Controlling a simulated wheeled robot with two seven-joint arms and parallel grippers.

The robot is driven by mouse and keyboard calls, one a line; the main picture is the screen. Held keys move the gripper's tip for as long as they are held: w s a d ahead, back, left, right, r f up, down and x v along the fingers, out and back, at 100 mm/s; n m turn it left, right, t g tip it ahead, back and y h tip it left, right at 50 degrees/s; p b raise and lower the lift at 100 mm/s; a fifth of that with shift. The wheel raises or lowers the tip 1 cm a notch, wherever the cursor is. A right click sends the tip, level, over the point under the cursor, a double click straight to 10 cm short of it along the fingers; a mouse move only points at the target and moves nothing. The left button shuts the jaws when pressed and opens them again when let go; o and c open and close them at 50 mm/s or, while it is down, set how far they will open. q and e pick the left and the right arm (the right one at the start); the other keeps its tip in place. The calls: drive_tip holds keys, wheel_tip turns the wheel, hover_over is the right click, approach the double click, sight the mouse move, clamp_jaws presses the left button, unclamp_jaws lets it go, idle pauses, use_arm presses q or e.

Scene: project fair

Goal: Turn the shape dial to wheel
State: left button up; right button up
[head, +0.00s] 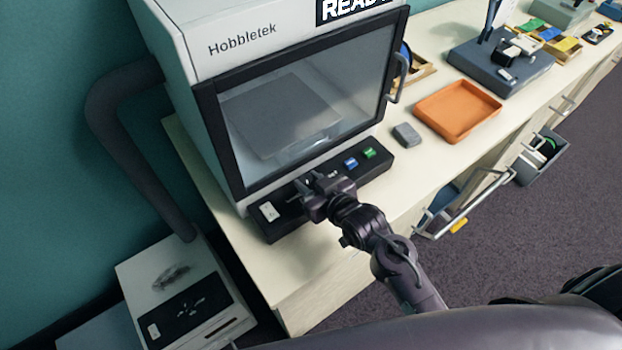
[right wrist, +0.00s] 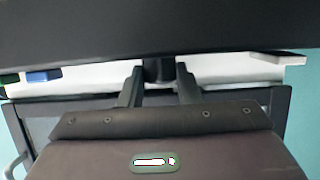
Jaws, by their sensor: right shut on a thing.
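The white Hobbletek machine (head: 290,88) stands on the bench, its dark-framed glass door shut. A black control panel (head: 377,166) runs along its lower front, with a blue button (head: 350,163), a green button (head: 369,153) and a white switch (head: 269,211). My right gripper (head: 306,186) is at the panel's middle and hides the part it holds. In the right wrist view its two fingers (right wrist: 160,84) are closed on a small dark knob (right wrist: 159,69), which I take as the shape dial. Its setting cannot be read. My left gripper is not in view.
A grey block (head: 407,135) and an orange tray (head: 458,110) lie right of the machine. A dark blue device (head: 500,68) stands farther back. An open drawer (head: 541,158) and a pulled-out handle (head: 470,205) stick out of the bench front.

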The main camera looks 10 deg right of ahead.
drive_tip(key=shift+a+r+m+t+h+p, duration=0.15)
drive_tip(key=shift+m+h+p, duration=0.15)
drive_tip(key=shift+m+h, duration=0.45)
drive_tip(key=shift+a+f+m+t+h+p, duration=0.1)
drive_tip(key=shift+m+t+h+p, duration=0.2)
drive_tip(key=shift+m+h, duration=0.45)
drive_tip(key=shift+a+r+m+t+h+p, duration=0.1)
drive_tip(key=shift+m+h+p, duration=0.25)
drive_tip(key=shift+m+h, duration=0.4)
drive_tip(key=shift+h, duration=0.25)
drive_tip(key=o, duration=1)
drive_tip(key=shift+c, duration=0.2)
drive_tip(key=b+v, duration=0.1)
drive_tip(key=v, duration=0.6)
drive_tip(key=shift+s, duration=0.4)
